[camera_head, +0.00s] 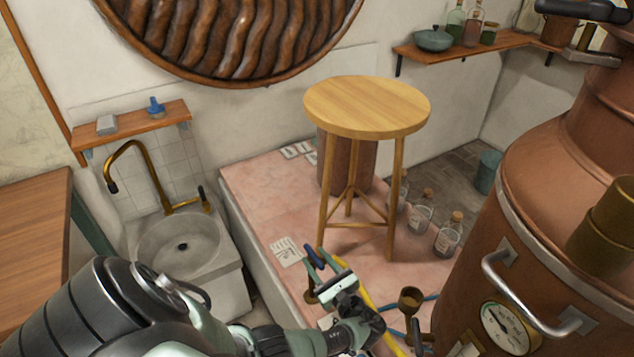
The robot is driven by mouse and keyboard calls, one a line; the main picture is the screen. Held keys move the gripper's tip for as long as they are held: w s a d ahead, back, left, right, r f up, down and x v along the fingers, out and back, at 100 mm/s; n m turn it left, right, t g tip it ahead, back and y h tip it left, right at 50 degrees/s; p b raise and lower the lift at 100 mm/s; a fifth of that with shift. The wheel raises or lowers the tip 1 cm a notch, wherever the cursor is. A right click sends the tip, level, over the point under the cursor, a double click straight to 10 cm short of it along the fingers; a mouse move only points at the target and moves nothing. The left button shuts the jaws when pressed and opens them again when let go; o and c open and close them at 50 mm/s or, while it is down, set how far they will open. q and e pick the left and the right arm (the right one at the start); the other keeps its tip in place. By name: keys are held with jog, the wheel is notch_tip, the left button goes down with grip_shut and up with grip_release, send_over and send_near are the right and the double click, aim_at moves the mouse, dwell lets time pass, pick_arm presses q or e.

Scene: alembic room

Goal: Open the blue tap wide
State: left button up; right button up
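The blue tap handle (314,251) shows as a short dark-blue lever low in the middle, above the pink stone platform. My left gripper (321,264) reaches up to it from below, with its greenish fingertips right at the lever, one on either side as it appears. The fingers look parted, but I cannot tell whether they touch or clamp the lever. The rest of the tap is mostly hidden behind my gripper. My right gripper is not in view.
A wooden stool (367,105) stands behind the tap on the platform (262,185). A large copper still (560,190) fills the right. A yellow hose (366,292) and a brass cup (410,299) are close to my gripper. A stone sink (183,245) is at left.

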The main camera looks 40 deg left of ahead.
pick_arm(q)
grip_shut()
